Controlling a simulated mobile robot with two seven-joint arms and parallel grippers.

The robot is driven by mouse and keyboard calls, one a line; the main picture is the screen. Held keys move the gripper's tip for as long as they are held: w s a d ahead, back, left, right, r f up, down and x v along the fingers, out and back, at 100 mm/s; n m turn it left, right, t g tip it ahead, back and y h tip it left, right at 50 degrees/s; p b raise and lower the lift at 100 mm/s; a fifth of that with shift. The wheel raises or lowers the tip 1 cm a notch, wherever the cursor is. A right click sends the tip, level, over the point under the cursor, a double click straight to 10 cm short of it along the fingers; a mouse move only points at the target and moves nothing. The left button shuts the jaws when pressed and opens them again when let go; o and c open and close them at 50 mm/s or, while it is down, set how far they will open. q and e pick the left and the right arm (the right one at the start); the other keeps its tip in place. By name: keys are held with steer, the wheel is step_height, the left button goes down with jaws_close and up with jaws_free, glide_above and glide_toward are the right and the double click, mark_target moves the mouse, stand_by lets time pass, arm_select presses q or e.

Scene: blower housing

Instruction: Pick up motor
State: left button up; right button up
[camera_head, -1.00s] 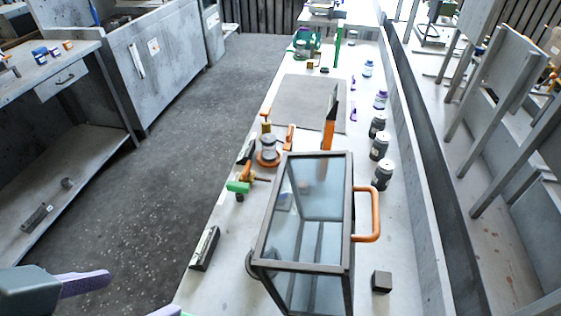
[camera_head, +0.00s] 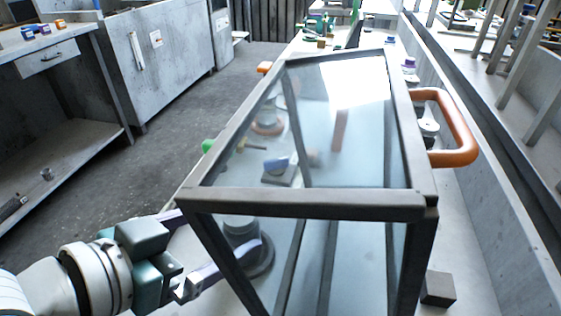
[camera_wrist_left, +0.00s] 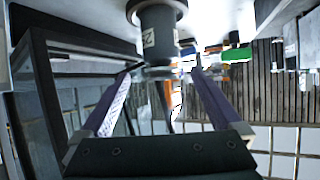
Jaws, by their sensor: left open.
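The motor, a dark grey cylinder (camera_head: 240,230) on a wider round base, stands beside the glass case and shows through its glass in the head view. In the left wrist view the motor (camera_wrist_left: 158,38) appears at the top, upside down, with a small label on its side. My left gripper (camera_head: 226,238) is open, with its purple fingers reaching toward the motor from the left. In the wrist view the fingertips (camera_wrist_left: 163,66) lie on either side of the motor's end, with gaps visible. The case frame hides part of the fingers. My right gripper is out of view.
The glass case (camera_head: 310,204) with dark frame and orange handle (camera_head: 462,145) fills the middle of the bench, close to my left gripper. A small dark block (camera_head: 438,289) lies to its right. A green item (camera_head: 207,145) shows past the case's left edge.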

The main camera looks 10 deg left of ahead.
arm_select(q)
steer(key=x, duration=0.3)
steer(key=shift+w+f+b, duration=0.1)
steer(key=shift+b, duration=0.2)
steer(key=b+x, duration=0.1)
steer(key=x, duration=0.3)
steer(key=shift+w+f+b, duration=0.2)
steer(key=shift+f+b, duration=0.1)
steer(key=shift+b, duration=0.1)
steer(key=shift+w+d, duration=0.1)
steer(key=shift+w, duration=0.15)
steer(key=shift+c, duration=0.2)
jaws_close()
